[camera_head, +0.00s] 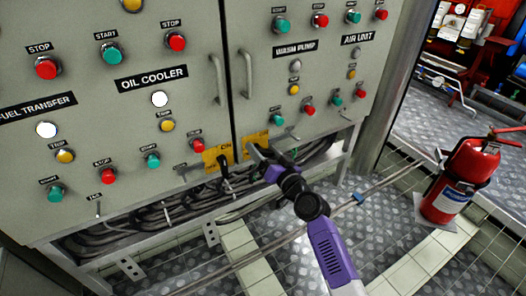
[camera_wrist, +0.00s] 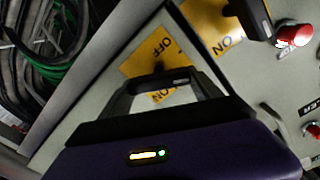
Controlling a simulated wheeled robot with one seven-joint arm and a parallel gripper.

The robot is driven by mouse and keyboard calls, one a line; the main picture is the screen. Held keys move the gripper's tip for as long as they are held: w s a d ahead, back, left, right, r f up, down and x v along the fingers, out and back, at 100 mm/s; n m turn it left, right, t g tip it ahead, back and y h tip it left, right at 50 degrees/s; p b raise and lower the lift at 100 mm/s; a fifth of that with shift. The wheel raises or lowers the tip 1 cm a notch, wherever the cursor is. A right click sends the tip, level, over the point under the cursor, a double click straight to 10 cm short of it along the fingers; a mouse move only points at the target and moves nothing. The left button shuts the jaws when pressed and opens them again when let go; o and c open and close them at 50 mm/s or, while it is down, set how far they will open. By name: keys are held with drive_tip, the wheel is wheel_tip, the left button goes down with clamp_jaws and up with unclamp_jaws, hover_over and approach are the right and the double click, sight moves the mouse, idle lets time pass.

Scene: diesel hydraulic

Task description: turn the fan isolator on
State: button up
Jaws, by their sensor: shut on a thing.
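Two yellow isolator plates sit low on the grey cabinet, one on each side of the door gap. No fan label is readable on either. My gripper (camera_head: 258,152) is at the right-hand plate (camera_head: 262,136). In the wrist view my gripper (camera_wrist: 160,82) is shut on that plate's dark handle (camera_wrist: 158,69), mostly hidden between the fingertips. "OFF" shows on this plate (camera_wrist: 135,66), and more lettering is partly covered by the fingers; the handle's exact angle is unclear. The left-hand plate (camera_head: 210,158) has a black handle (camera_head: 223,162) and "ON" lettering; it also shows in the wrist view (camera_wrist: 205,20).
Push buttons and lamps cover the panels above. Two vertical door handles (camera_head: 217,78) (camera_head: 247,75) stand out above the plates. Black cables (camera_head: 165,210) run beneath the cabinet. A red fire extinguisher (camera_head: 463,180) stands on the floor at the right. A pipe (camera_head: 290,240) crosses the floor.

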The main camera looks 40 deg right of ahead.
drive_tip(key=m, duration=0.6)
drive_tip(key=shift+d+f+m+p, duration=0.15)
drive_tip(key=shift+m+p, duration=0.15)
drive_tip(key=m, duration=0.5)
drive_tip(key=shift+f+p, duration=0.2)
drive_tip(key=shift+p, duration=0.2)
drive_tip(key=shift+m, duration=0.4)
drive_tip(key=o, duration=1.4)
drive_tip(key=shift+v, duration=3.95)
drive_tip(key=shift+s, duration=0.1)
